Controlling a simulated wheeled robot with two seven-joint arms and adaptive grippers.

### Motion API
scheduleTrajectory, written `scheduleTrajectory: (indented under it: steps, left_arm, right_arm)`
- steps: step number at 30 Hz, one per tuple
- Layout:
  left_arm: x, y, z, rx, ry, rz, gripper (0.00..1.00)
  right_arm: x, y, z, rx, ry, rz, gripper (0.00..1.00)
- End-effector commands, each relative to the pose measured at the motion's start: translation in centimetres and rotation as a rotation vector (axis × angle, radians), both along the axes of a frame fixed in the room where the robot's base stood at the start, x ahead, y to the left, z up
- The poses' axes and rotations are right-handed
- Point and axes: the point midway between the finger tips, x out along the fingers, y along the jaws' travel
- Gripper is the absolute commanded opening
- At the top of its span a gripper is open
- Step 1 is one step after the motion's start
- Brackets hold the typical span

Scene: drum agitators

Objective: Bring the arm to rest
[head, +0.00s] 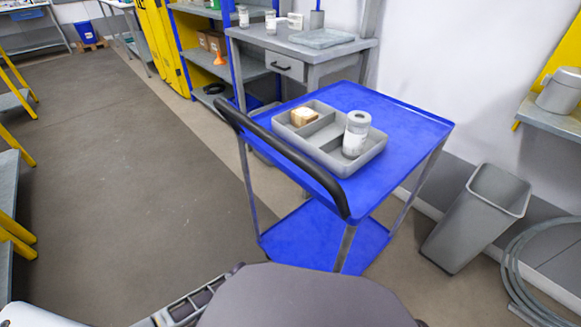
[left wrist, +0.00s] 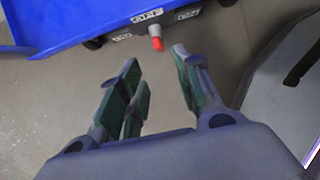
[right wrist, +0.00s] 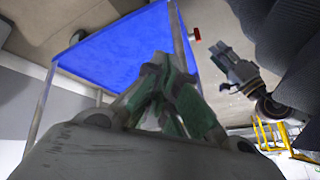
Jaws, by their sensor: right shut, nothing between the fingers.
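My left gripper (left wrist: 157,62) shows in the left wrist view with its fingers spread apart and nothing between them. Floor and a blue surface lie beyond it. My right gripper (right wrist: 162,62) shows in the right wrist view with its fingers together and nothing held. A blue cart (head: 415,118) stands in front of me in the head view, and a blue surface (right wrist: 115,50) lies beyond the right gripper.
The cart's black handle (head: 285,150) faces me. A grey bin (head: 475,220) and coiled hose (head: 540,265) are at the right. A grey workbench (head: 300,48) stands behind the cart. Yellow-framed shelving (head: 15,240) is at the left edge. The floor (head: 110,170) left of the cart is clear.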

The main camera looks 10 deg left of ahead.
Motion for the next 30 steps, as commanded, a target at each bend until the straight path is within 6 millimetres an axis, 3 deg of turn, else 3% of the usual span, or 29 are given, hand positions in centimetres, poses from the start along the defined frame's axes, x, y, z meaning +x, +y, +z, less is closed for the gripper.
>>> scheduleTrajectory:
  steps: [11,30]
  left_arm:
    - [-0.8,-0.7,0.5,-0.088,0.043,0.078,0.34]
    - [-2.4,-2.4,3.8,-0.547,0.226,0.61,0.34]
  right_arm:
    - [0.0,-0.4,-1.2,-0.016,0.015,-0.005,0.0]
    - [-1.5,-3.1,-7.9,-0.105,0.093,-0.023,0.0]
